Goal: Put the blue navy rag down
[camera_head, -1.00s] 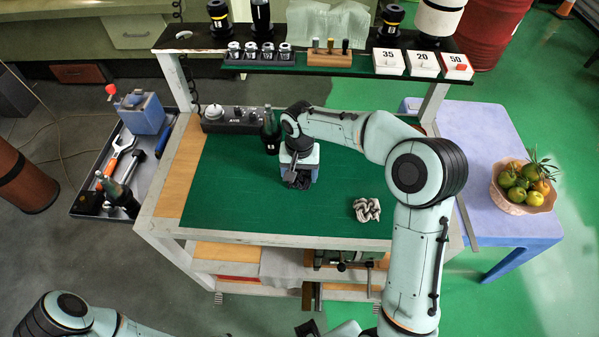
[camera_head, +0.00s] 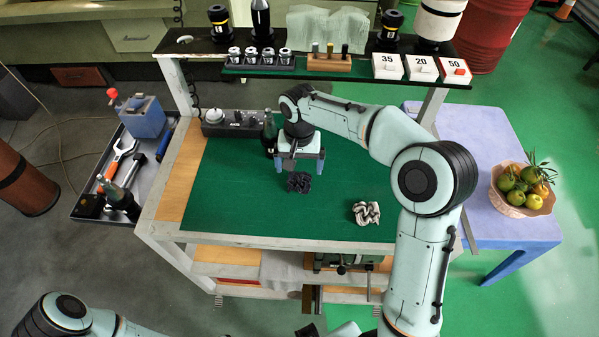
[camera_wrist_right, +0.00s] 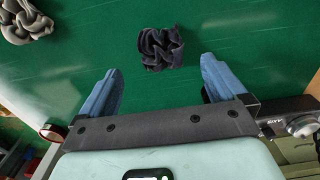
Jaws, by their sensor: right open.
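The navy rag (camera_head: 299,182) lies crumpled on the green mat (camera_head: 240,205) of the cart top. My right gripper (camera_head: 300,166) is open and empty just behind the rag, apart from it. In the right wrist view the rag (camera_wrist_right: 161,48) lies beyond the two blue fingertips (camera_wrist_right: 158,82), with bare mat between. My left arm shows at the lower left of the head view, but its gripper cannot be made out.
A beige rag (camera_head: 366,212) lies to the right on the mat. A dark bottle (camera_head: 270,135) and a control box (camera_head: 232,123) stand at the mat's back left. A shelf (camera_head: 345,68) with tool holders crosses the back. The mat's front left is clear.

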